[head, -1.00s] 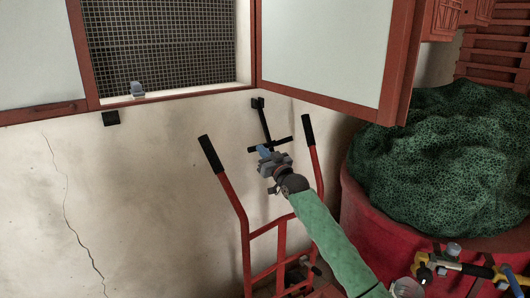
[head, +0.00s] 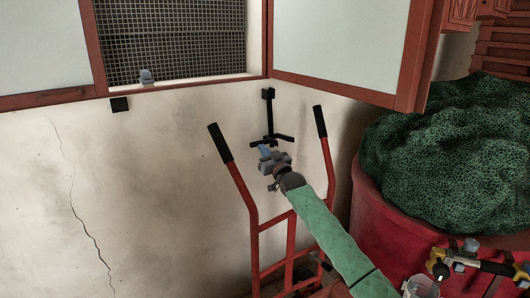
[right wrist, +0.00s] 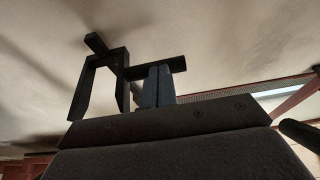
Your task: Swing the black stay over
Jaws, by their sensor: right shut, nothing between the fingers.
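The black stay (head: 269,118) hangs nearly straight down from a small mount on the pale wall below the open shutter. Its lower end has a crossbar with short arms. My right gripper (head: 265,152) is shut and empty, just below and left of the crossbar. In the right wrist view the stay (right wrist: 118,60) shows its fork and crossbar, and the blue-grey fingers (right wrist: 158,85) overlap the crossbar's end. I cannot tell whether they touch it. A black block (head: 119,104) is fixed to the wall left of the stay. My left gripper is not in view.
A red hand truck (head: 255,215) with black grips stands around my right forearm. A red tub (head: 370,210) heaped with green netting (head: 440,150) stands at right, with a yellow-and-black tool (head: 465,262) before it. The shutter (head: 345,45) juts out above.

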